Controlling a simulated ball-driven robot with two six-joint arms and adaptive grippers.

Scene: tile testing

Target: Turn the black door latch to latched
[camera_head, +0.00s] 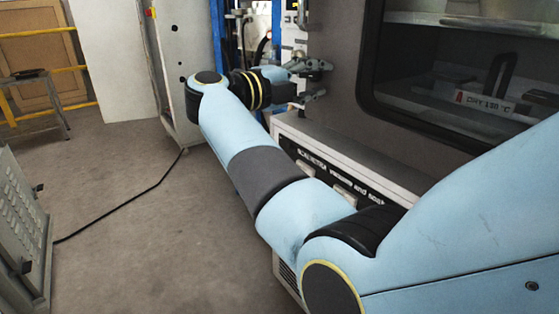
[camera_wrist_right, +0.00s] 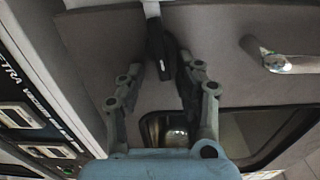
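The black door latch (camera_wrist_right: 156,40) shows at the top middle of the right wrist view, hanging from a pale mount on the grey door. My right gripper (camera_wrist_right: 167,62) reaches toward it with two grey fingers spread apart. The latch's lower end lies between or just in front of the fingertips; I cannot tell whether they touch it. In the head view my right gripper (camera_head: 312,79) is at the left edge of the oven door (camera_head: 338,60), its fingers apart. There the latch is not clearly distinguishable from the gripper. My left gripper is not in view.
A metal handle (camera_wrist_right: 288,64) sticks out from the grey surface at the right of the wrist view. The vacuum oven's lettered front panel (camera_head: 322,172) lies below the door. A grey cabinet (camera_head: 20,230) stands at left, with a black cable (camera_head: 120,205) across open floor.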

